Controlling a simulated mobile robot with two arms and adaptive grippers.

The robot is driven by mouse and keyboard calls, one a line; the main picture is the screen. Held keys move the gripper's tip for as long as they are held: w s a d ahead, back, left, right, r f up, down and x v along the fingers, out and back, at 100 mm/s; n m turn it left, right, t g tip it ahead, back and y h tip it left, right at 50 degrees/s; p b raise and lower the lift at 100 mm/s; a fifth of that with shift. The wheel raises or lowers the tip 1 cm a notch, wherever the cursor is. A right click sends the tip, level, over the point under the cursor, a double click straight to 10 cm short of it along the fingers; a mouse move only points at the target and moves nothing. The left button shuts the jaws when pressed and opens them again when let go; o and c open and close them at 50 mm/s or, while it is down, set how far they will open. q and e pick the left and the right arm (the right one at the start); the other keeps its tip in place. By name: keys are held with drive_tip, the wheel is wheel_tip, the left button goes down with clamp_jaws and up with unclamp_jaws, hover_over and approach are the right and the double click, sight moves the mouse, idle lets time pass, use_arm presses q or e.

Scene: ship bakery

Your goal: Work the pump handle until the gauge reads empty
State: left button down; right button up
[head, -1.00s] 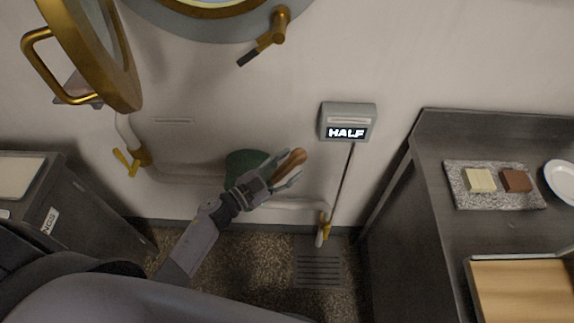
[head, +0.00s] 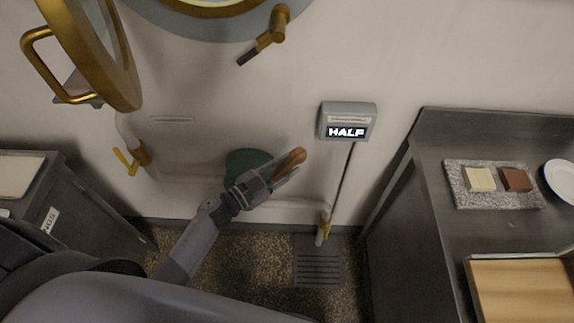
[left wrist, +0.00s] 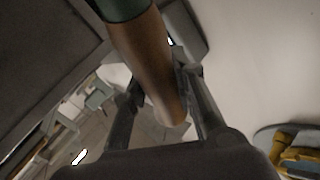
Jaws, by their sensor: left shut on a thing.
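The pump handle (head: 291,160) has a brown wooden grip and slants up to the right from the green pump body (head: 246,163) by the wall. My left gripper (head: 279,177) is at the handle, shut on it. In the left wrist view the wooden handle (left wrist: 150,65) runs down between the two fingers (left wrist: 160,110). The gripper and wrist hide part of the pump body. The gauge (head: 347,122) on the wall reads HALF. My right gripper is not in view.
Pipes run along the wall, with a yellow valve (head: 132,160) at left and another yellow valve (head: 325,225) below the gauge. A counter (head: 428,225) with a marble slab (head: 495,201) stands at right. A floor grate (head: 318,266) lies below. An open brass porthole (head: 122,88) juts out upper left.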

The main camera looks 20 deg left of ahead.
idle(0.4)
use_arm(q)
drive_tip(key=s+a+n+t+y+b, duration=0.1)
drive_tip(key=s+a+n+t+b, duration=0.1)
drive_tip(key=a, duration=0.6)
drive_tip(key=s+a+n+t+y+b, duration=0.1)
drive_tip(key=s+a+n+t+b, duration=0.2)
drive_tip(key=a+n+t+b, duration=0.2)
drive_tip(key=s+a+n+t+y+b, duration=0.1)
drive_tip(key=a+n+b, duration=0.5)
drive_tip(key=a, duration=0.7)
drive_tip(key=shift+s+n+t+y+b, duration=0.3)
drive_tip(key=shift+s+t+b, duration=0.5)
drive_tip(key=shift+t+b, duration=0.4)
drive_tip(key=shift+a+f, duration=0.1)
drive_tip(key=shift+f, duration=0.05)
drive_tip(key=c, duration=1.7)
unclamp_jaws()
drive_tip(key=shift+y, duration=0.3)
drive_tip(key=shift+o, duration=1.2)
drive_tip(key=shift+a, duration=0.15)
drive_tip(key=shift+o, duration=0.9)
